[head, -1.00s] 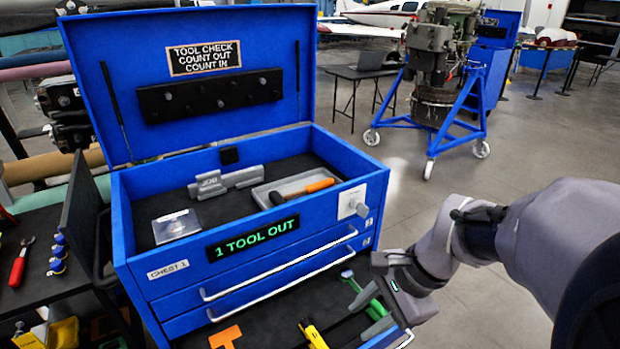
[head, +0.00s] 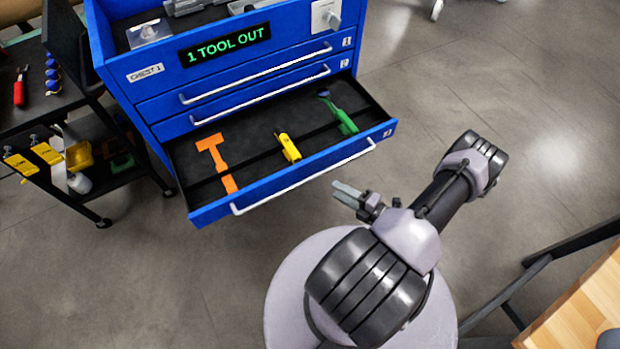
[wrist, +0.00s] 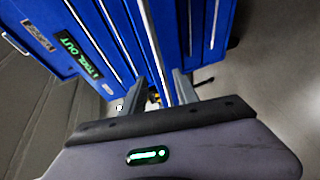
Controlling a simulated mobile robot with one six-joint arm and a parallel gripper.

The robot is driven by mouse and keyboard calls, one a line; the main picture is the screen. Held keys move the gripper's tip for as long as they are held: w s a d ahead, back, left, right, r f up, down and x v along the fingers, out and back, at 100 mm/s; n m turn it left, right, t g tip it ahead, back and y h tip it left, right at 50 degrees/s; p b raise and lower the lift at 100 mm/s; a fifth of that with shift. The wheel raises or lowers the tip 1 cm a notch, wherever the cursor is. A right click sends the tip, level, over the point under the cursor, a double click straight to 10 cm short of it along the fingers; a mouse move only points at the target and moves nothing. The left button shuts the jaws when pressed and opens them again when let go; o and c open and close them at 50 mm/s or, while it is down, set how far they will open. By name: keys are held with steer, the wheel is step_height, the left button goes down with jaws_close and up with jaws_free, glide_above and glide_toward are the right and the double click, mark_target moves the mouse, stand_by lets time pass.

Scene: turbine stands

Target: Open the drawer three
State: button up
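Inside lie an orange tool (head: 213,155), a yellow tool (head: 288,147) and a green tool (head: 343,118). My gripper (head: 346,195) is just in front of the handle, to the right of its middle, apart from it and empty. In the wrist view a gap shows between the two fingers (wrist: 169,88), with the blue chest beyond them.
The two upper drawers (head: 250,92) are shut. A black cart (head: 75,150) with yellow items stands left of the chest. A wooden-topped table (head: 575,310) is at the lower right. The floor right of the drawer is clear.

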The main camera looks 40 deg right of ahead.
mark_target(313, 176)
steer(key=b+x, duration=0.2)
steer(key=x, duration=0.9)
steer(key=shift+w, duration=0.15)
jaws_close()
stand_by(0.9)
